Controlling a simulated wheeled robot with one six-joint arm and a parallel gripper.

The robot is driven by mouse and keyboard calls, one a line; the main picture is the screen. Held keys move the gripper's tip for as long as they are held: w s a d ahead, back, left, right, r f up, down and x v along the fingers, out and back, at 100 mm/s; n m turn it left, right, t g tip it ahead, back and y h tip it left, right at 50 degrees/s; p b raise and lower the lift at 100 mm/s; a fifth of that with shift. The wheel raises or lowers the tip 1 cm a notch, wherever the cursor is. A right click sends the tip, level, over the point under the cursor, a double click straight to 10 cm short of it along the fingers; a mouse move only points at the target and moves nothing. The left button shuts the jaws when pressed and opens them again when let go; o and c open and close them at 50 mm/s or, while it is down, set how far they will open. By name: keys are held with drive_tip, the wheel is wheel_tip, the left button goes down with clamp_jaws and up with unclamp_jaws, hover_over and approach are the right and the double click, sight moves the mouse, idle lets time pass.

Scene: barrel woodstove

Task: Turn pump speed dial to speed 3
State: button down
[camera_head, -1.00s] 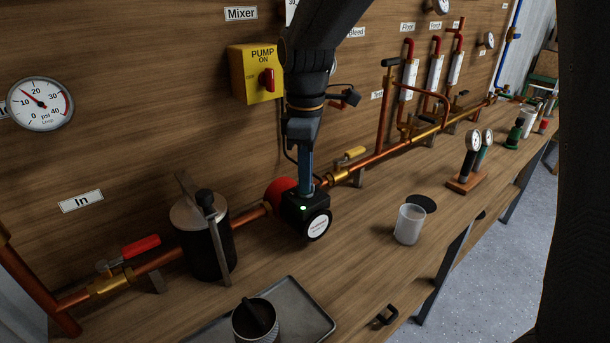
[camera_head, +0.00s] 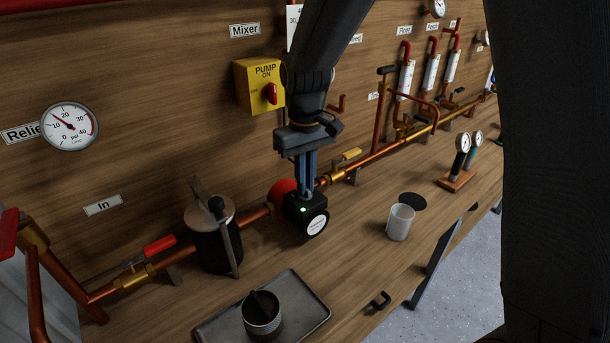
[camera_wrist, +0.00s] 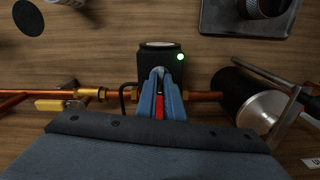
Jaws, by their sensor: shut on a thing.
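The pump has a red motor body (camera_head: 282,188) and a black control box (camera_head: 296,213) with a white label on its round front and a lit green light. It sits on the copper pipe line at the bench. My gripper (camera_head: 306,192) points down onto the box top, its two blue fingers close together. In the wrist view, my fingertips (camera_wrist: 159,78) are shut on the speed dial on top of the black box (camera_wrist: 146,57), near the green light. The dial is almost wholly hidden by the fingers, so its pointer and speed marks cannot be read.
A black strainer canister (camera_head: 215,245) with a metal handle stands left of the pump. A yellow pump switch box (camera_head: 250,85) is on the wall. A grey tray (camera_head: 210,325) with a dark metal cup lies in front.

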drive_tip(key=m+p, duration=0.2)
drive_tip(key=m, duration=0.2)
drive_tip(key=shift+s+r, duration=0.1)
drive_tip(key=shift+m+p, duration=0.85)
drive_tip(key=shift+m, duration=0.75)
drive_tip(key=c, duration=1.9)
unclamp_jaws()
drive_tip(key=shift+o, duration=0.2)
